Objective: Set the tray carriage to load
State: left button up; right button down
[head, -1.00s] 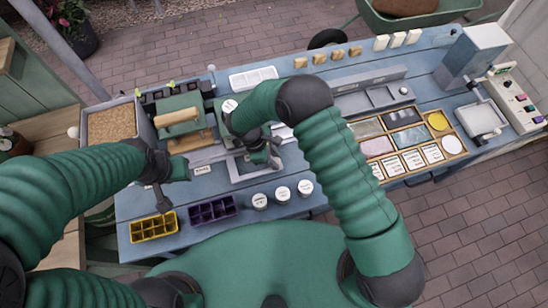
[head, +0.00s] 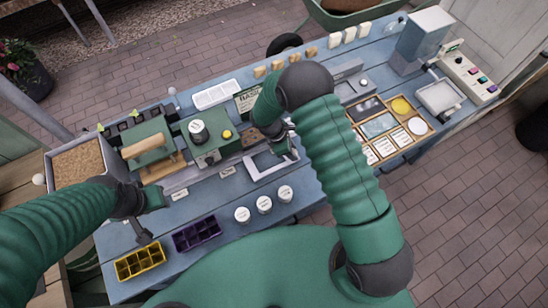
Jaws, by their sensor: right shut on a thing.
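The tray carriage (head: 262,172) is a light grey square frame in front of the green machine. It stands to the right of two small white labels (head: 228,171) on the bench's front strip. My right gripper (head: 285,150) is at the carriage's right rear side, shut on it; my forearm partly hides the grip. The green machine (head: 210,140) has a black-and-white knob and a yellow button. My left gripper (head: 147,219) hangs above the bench's left front, apart from the carriage; its finger gap is unclear.
A yellow tray (head: 140,262) and a purple tray (head: 197,234) sit at the front left, with several white-lidded jars (head: 264,205) to their right. A soil bin (head: 85,165) stands far left. A wooden compartment tray (head: 432,131) lies to the right.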

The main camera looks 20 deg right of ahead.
jog(key=d, duration=0.2)
jog(key=w+d, duration=0.1)
jog(key=d, duration=0.2)
jog(key=shift+w+r, duration=0.15)
jog(key=c, duration=1.3)
grip_release()
jog(key=shift+o, duration=1.1)
jog(key=b+v, duration=0.2)
jog(key=v, duration=1.4)
jog(key=shift+r, duration=0.25)
